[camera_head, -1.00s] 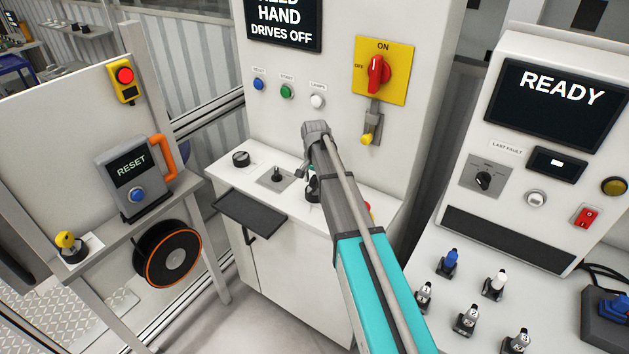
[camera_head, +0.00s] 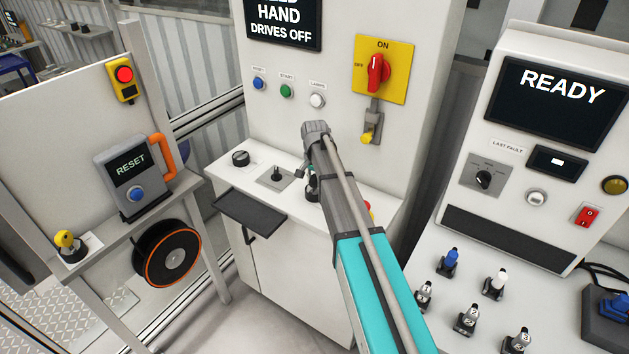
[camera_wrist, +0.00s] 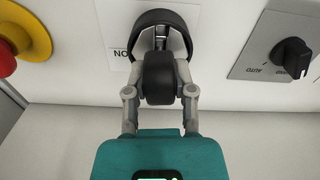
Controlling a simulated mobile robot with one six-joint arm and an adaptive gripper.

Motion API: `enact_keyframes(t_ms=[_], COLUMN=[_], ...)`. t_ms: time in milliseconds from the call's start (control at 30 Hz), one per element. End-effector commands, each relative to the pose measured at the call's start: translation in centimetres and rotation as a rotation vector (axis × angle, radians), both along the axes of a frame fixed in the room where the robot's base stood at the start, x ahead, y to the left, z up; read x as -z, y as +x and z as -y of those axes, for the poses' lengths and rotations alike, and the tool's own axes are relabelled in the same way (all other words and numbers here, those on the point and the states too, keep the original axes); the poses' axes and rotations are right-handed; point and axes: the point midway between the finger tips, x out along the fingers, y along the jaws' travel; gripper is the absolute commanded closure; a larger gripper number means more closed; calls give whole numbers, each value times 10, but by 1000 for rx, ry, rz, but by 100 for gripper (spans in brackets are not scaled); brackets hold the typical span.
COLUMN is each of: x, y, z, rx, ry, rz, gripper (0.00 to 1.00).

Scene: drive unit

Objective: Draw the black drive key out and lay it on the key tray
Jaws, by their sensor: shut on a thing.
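The black drive key (camera_wrist: 159,78) is held between the two fingers of my gripper (camera_wrist: 159,92) in the wrist view. A short grey metal part shows between the key's head and a black curved collar (camera_wrist: 137,38) on the white panel. I cannot tell whether the shaft still sits in the collar. In the head view my arm mostly hides my gripper and the key; a bit of black (camera_head: 312,188) shows beside the arm. A dark, empty tray (camera_head: 250,213), likely the key tray, juts from the cabinet's front edge, left of my arm.
A black selector knob (camera_wrist: 291,57) stands to one side of the key, and a red stop button on a yellow base (camera_wrist: 30,28) to the other. A round black part (camera_head: 240,158) sits on the cabinet top. The yellow-plated red switch (camera_head: 378,74) is above.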

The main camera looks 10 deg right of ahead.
Motion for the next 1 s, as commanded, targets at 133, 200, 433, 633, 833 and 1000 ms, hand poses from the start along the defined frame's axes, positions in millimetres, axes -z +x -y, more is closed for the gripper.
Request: enact_keyframes(t_ms=[133, 200, 433, 633, 833, 1000], x=[-1, -3, -10, -15, -21, -26], y=[0, 0, 0, 0, 0, 0], z=[0, 0, 0, 0, 0, 0], rx=[0, 0, 0, 0, 0, 0], ry=[0, 0, 0, 0, 0, 0], rz=[0, 0, 0, 0, 0, 0], gripper=[100, 100, 100, 100, 100, 100])
